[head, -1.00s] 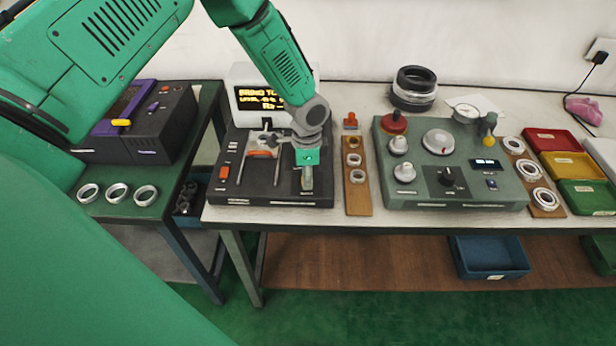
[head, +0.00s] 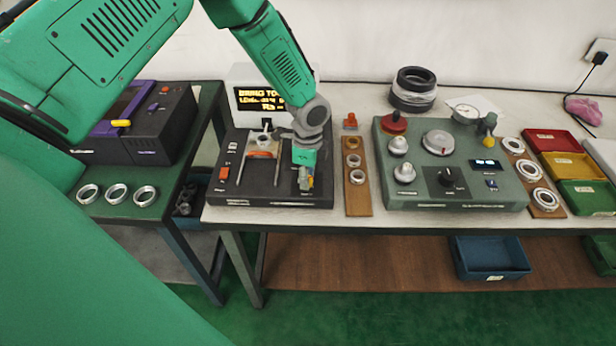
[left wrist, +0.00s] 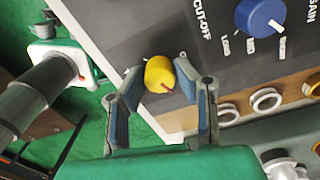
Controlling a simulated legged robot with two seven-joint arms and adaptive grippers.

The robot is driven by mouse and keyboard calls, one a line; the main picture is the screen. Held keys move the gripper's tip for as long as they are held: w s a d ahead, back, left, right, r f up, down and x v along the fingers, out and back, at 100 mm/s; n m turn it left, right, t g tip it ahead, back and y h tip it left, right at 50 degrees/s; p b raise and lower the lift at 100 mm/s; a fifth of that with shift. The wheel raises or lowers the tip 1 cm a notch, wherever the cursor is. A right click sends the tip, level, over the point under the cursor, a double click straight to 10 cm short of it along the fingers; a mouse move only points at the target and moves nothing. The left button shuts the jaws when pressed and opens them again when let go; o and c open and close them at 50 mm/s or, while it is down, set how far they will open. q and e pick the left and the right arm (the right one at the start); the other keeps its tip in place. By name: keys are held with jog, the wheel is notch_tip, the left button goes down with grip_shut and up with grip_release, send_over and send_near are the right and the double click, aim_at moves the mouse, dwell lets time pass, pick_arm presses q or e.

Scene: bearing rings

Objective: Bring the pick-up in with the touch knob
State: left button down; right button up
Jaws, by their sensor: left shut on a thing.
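My left gripper (head: 306,184) is at the right front of the black tester (head: 232,178). In the left wrist view, its fingers (left wrist: 156,72) are shut on a small yellow knob (left wrist: 158,76) with a red pointer mark. The knob also shows at the fingertips in the head view (head: 309,182). A pale plate with a small ring and an orange-red bar (head: 262,155) is left of the gripper on the tester; I cannot tell which part is the pick-up. A screen with yellow text (head: 262,101) stands behind, its lower lines too small to read. My right gripper is out of view.
A blue knob (left wrist: 260,15) marked CUT-OFF is near the yellow one. A wooden strip with rings (head: 357,190) lies right of the tester, then a green-grey console (head: 450,195). A second bench (head: 110,208) with rings and a dark machine is at left.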

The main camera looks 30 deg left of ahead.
pick_arm(q)
jog(key=shift+w+a+r, duration=0.1)
jog(key=shift+w+r, duration=0.15)
jog(key=shift+w, duration=0.05)
jog(key=c, duration=1.3)
grip_release()
jog(key=shift+o, duration=0.2)
jog(key=shift+s+f, duration=0.1)
notch_tip(320, 180, up, 12)
jog(key=shift+w, duration=0.2)
jog(key=shift+a+f, duration=0.1)
